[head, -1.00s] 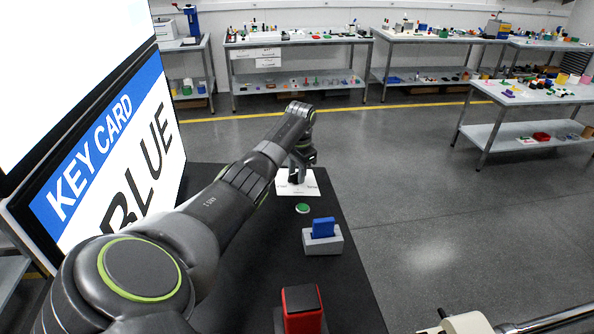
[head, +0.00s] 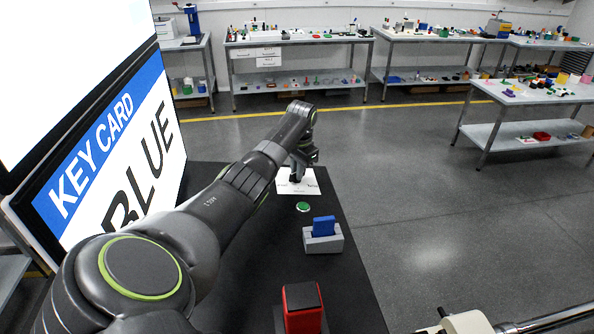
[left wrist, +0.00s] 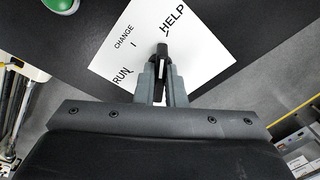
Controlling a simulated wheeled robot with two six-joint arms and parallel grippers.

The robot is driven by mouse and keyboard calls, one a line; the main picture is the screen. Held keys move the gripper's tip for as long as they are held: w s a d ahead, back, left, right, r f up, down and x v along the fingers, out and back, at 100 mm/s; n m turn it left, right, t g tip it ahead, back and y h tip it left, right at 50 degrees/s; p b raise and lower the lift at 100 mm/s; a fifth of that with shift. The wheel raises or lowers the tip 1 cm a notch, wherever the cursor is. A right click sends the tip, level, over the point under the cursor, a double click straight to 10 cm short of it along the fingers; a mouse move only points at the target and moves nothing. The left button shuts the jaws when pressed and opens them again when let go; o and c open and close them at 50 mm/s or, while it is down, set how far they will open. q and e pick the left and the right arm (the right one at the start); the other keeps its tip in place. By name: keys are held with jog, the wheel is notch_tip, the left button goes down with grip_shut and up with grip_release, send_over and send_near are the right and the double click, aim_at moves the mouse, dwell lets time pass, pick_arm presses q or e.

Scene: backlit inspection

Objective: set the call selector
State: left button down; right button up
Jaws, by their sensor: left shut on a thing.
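A white selector plate (left wrist: 112,62) with the labels RUN, CHANGE and HELP lies on the black table; in the head view the plate (head: 311,183) is at the table's far end. A black selector knob (left wrist: 162,60) with a white line stands on it. In the left wrist view the knob points up, close to the HELP mark. My left gripper (left wrist: 161,82) is shut on the knob, a finger on either side; it also shows in the head view (head: 296,177), partly hiding the plate. My right gripper is not in view.
A green button (head: 303,207), a grey holder (head: 333,243) with a blue card (head: 323,226), and a red-and-black block (head: 302,306) stand along the black table (head: 345,285). A screen (head: 125,150) at left reads KEY CARD BLUE. Open floor lies to the right.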

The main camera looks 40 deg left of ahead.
pick_arm(q)
jog(key=n, duration=0.4)
jog(key=shift+d, duration=0.1)
jog(key=n, duration=0.3)
jog(key=shift+w+y, duration=0.1)
jog(key=shift+y, duration=0.3)
jog(key=n, duration=0.3)
jog(key=shift+d+n+g, duration=0.15)
jog(key=shift+n+g, duration=0.15)
jog(key=n, duration=0.3)
jog(key=shift+w+n+y, duration=0.15)
jog(key=shift+n+y, duration=0.15)
jog(key=n+g, duration=0.1)
jog(key=n, duration=0.3)
jog(key=shift+w+n, duration=0.1)
jog(key=shift+n, duration=0.2)
jog(key=shift+w+f+n+g+b, duration=0.1)
jog(key=shift+n+g+b, duration=0.45)
jog(key=shift+n, duration=1.35)
jog(key=shift+t, duration=0.25)
jog(key=c, duration=1.5)
grip_release()
